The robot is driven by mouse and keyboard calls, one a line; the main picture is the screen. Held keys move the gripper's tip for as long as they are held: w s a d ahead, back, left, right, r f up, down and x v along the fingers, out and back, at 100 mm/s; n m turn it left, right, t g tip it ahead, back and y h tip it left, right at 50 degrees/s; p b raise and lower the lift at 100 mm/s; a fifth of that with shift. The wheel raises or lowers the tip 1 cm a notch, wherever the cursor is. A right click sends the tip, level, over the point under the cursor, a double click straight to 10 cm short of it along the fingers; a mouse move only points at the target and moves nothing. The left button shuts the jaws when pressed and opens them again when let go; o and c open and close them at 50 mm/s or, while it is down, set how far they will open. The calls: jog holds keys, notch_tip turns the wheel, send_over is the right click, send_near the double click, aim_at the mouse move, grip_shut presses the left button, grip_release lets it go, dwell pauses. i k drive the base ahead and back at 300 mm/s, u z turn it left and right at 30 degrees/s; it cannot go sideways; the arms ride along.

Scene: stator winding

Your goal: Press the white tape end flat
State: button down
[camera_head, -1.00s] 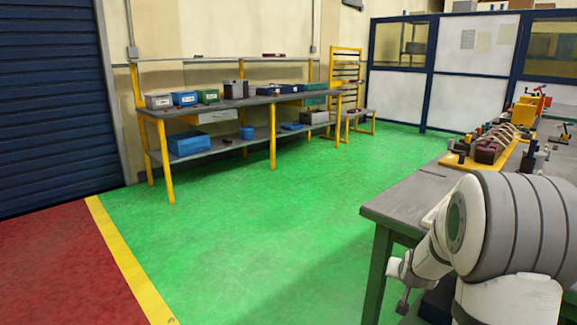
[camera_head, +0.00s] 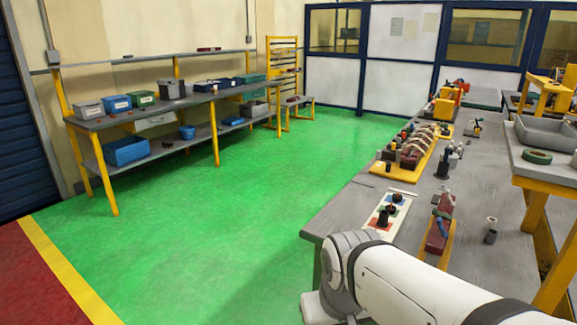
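No white tape end can be made out at this size. My white arm crosses the lower right at the bench's front corner. My gripper is not visible.
A white board with coloured squares and black knobs (camera_head: 378,222) lies on the bench. The green floor at left is clear.

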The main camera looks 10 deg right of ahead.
aim_at(448, 196)
jog(key=z, duration=1.25)
